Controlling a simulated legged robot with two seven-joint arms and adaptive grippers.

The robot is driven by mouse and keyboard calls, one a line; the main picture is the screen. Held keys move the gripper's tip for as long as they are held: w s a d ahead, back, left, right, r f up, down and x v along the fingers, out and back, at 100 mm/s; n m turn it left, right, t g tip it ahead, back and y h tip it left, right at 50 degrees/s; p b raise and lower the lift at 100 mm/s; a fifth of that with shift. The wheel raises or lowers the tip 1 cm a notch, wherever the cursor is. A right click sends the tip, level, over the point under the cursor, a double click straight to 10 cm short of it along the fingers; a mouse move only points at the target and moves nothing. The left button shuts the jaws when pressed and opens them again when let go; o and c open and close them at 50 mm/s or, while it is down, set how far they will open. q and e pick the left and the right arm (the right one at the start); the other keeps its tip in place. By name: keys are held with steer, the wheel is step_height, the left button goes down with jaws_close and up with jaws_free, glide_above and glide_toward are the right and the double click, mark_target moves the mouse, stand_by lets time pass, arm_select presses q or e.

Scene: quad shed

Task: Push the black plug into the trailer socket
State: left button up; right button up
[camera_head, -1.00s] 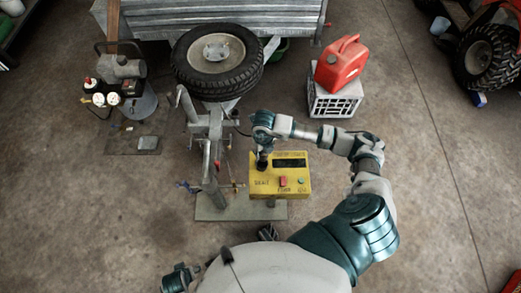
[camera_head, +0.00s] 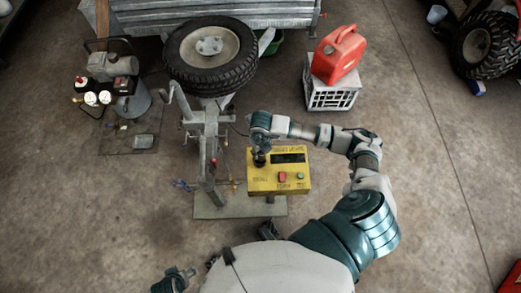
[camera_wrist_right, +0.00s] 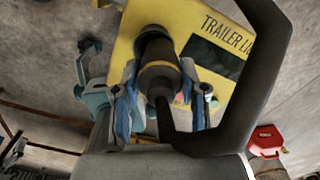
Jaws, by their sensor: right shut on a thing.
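The yellow box (camera_head: 290,184) stands on a post beside the trailer's front frame. It also fills the top of the right wrist view (camera_wrist_right: 196,20), with "TRAILER LI..." lettering. My right gripper (camera_head: 260,156) is over the box's upper left corner. In the wrist view its fingers (camera_wrist_right: 162,100) are shut on the black plug (camera_wrist_right: 158,78), a dark cylinder with a thick cable curving right. The plug points at the box face. The socket is hidden behind the plug, and I cannot tell how deep it sits. My left gripper (camera_head: 178,279) is small at the bottom edge, its jaws unclear.
A trailer wheel (camera_head: 209,52) and metal frame stand behind and left of the box. A compressor (camera_head: 112,72) is at the far left. A red fuel can (camera_head: 338,54) sits on a white crate (camera_head: 333,94) at the right.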

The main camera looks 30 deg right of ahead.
steer(key=shift+a+r, duration=0.2)
steer(key=shift+a, duration=0.45)
steer(key=shift+d+f, duration=0.1)
steer(key=shift+d, duration=0.7)
arm_select(q)
steer(key=shift+a, duration=0.45)
arm_select(e)
steer(key=shift+a, duration=0.4)
arm_select(q)
steer(key=shift+w+r, duration=0.1)
steer(key=shift+d, duration=0.25)
arm_select(e)
steer(key=shift+d, duration=0.15)
arm_select(q)
steer(key=shift+a+r+p, duration=0.2)
steer(key=shift+p, duration=0.1)
arm_select(e)
steer(key=shift+a, duration=0.45)
arm_select(q)
steer(key=shift+d, duration=0.1)
arm_select(e)
steer(key=shift+d, duration=0.1)
arm_select(q)
steer(key=shift+s+f+b, duration=0.25)
steer(key=shift+f+b, duration=0.7)
steer(key=shift+f, duration=0.2)
arm_select(e)
steer(key=shift+f, duration=1.7)
